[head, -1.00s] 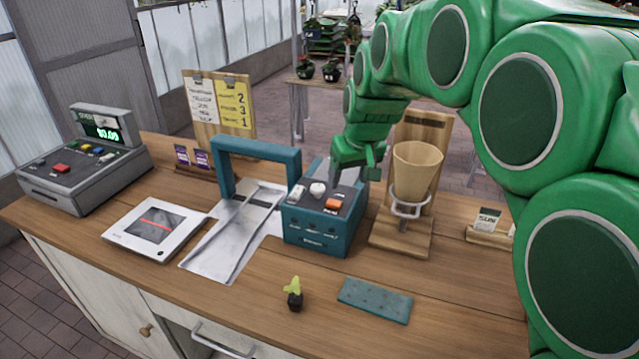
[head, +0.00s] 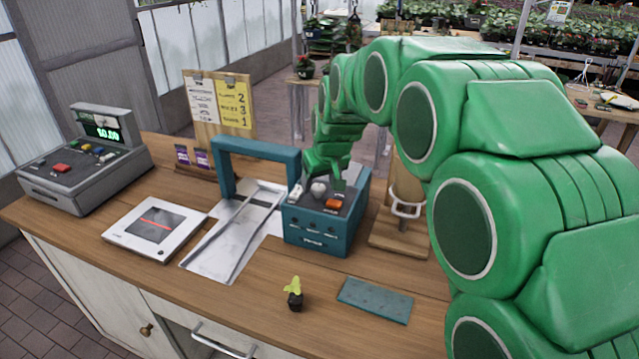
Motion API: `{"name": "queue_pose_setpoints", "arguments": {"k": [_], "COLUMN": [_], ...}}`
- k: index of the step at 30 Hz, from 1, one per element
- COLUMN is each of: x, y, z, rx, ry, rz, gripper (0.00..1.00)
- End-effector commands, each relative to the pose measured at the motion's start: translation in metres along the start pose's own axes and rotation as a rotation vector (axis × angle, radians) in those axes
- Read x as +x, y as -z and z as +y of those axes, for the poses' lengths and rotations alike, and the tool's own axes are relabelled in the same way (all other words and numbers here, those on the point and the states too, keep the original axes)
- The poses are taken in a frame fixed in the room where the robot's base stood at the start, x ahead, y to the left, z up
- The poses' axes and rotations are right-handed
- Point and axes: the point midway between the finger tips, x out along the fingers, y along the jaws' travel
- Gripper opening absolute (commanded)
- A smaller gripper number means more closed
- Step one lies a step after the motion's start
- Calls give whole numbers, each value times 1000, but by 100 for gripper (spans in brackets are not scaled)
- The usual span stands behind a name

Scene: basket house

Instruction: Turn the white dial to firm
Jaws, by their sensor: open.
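The white dial (head: 318,189) sits on top of a teal box-shaped machine (head: 312,238) on the wooden counter. An orange button (head: 333,204) is to its right, and a small white switch (head: 297,194) is to its left. The front of the machine carries markings too small to read, so the dial's setting cannot be told. My green gripper (head: 327,178) is open and points down just behind and above the dial, its fingers to either side of it in the picture. Whether a finger touches the dial cannot be told.
A wooden stand (head: 399,243) with a wire ring is close on the right, partly hidden by my arm.

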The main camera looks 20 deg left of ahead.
Motion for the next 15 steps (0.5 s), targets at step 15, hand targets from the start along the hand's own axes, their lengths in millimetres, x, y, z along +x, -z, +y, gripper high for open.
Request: {"name": "queue_pose_setpoints", "arguments": {"k": [15], "x": [14], "y": [0], "z": [0], "rx": [0], "ry": [0], "rz": [-1], "gripper": [50]}}
